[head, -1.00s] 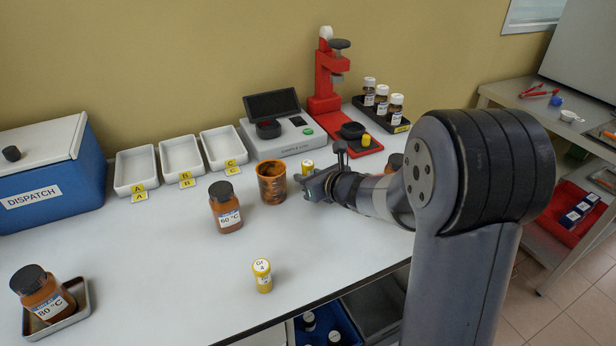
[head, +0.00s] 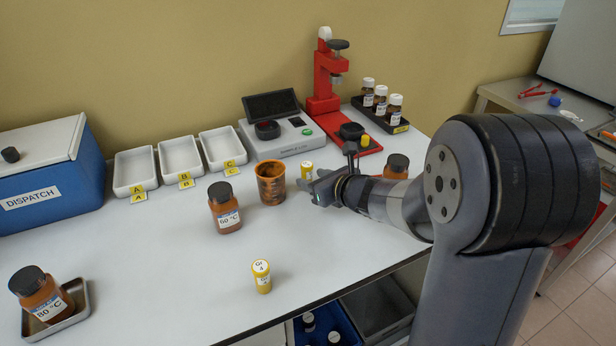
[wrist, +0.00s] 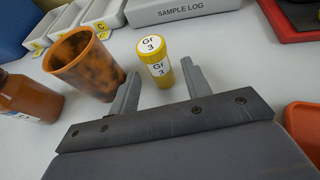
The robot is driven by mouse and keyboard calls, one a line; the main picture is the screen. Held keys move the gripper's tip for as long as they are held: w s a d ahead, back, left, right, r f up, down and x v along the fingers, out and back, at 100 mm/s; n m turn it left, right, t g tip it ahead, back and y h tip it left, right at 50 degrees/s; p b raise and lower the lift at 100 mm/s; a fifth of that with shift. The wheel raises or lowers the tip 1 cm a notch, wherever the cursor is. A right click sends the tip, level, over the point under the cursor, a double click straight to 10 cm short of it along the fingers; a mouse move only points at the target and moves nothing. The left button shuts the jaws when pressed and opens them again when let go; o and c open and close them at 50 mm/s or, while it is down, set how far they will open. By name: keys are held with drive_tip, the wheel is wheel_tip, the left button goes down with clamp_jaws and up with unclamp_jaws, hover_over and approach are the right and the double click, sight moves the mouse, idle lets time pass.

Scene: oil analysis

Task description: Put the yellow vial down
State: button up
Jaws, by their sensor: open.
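A yellow vial (wrist: 155,62) labelled "Gr 3" stands upright on the white bench in the wrist view. It also shows in the head view (head: 306,171), just beyond my gripper. My gripper (wrist: 156,82) is open, with one finger on each side in front of the vial and a gap around it; the vial is not clamped. A second yellow vial (head: 261,276), labelled "Gr 4", stands upright alone nearer the front of the bench.
A stained orange cup (wrist: 82,62) stands close left of my gripper. Amber jars (head: 225,208) stand left and right of it. The sample log device (head: 278,125) and red press (head: 335,90) are behind. The front middle bench is mostly clear.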

sight(310, 174)
drive_tip(key=v, duration=0.8)
drive_tip(key=shift+s+d+r, duration=0.15)
drive_tip(key=shift+s, duration=0.15)
drive_tip(key=shift+w, duration=0.1)
drive_tip(key=x, duration=1.2)
drive_tip(key=shift+f+b, duration=0.3)
drive_tip(key=shift+f, duration=0.1)
drive_tip(key=shift+r+p, duration=0.5)
drive_tip(key=shift+r, duration=0.6)
drive_tip(key=shift+f, duration=0.1)
